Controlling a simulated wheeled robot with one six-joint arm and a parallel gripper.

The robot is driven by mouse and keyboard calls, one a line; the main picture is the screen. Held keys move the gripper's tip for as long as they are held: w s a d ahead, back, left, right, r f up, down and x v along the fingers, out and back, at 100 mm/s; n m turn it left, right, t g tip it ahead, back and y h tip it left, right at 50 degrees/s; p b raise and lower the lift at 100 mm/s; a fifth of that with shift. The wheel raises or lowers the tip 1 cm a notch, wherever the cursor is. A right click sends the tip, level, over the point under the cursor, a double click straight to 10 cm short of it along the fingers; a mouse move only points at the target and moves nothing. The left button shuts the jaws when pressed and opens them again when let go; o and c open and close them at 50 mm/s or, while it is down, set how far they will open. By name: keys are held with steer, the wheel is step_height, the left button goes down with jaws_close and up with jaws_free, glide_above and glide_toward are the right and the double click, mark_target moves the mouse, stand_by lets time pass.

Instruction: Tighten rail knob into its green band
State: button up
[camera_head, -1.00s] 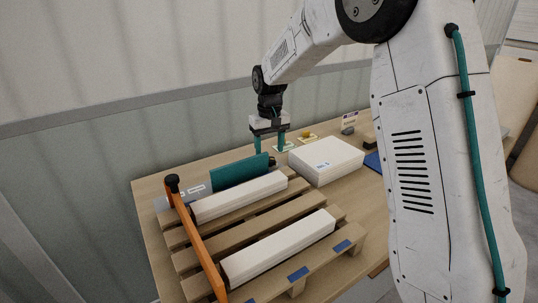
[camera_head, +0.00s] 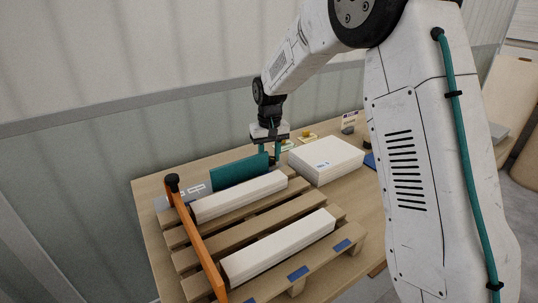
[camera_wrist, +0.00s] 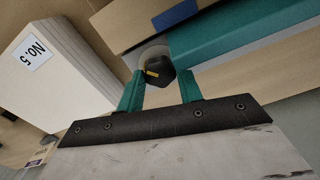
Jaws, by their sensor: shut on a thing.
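The rail knob (camera_wrist: 156,68) is black with a small yellow mark and shows between my fingertips in the wrist view. It sits at the end of a teal rail (camera_wrist: 235,30), which is the long teal piece (camera_head: 238,170) in the head view. A pale disc (camera_wrist: 150,50) shows partly behind the knob; I cannot make out a green band on it. My gripper (camera_head: 270,157) points down at the right end of the teal rail, its teal fingers shut on the knob. The knob is mostly hidden in the head view.
A pallet (camera_head: 235,234) carries two long white blocks (camera_head: 240,197) and an orange bar (camera_head: 198,240) with a black top. A white stack (camera_head: 326,160) labelled No. 5 stands close right of my gripper. Small items lie behind it. A wall runs along the table's back.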

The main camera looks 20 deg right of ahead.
mark_target(270, 158)
steer(key=shift+m, duration=0.5)
steer(key=o, duration=1)
step_height(270, 158, up, 7)
steer(key=shift+f, duration=0.2)
steer(key=shift+r, duration=0.6)
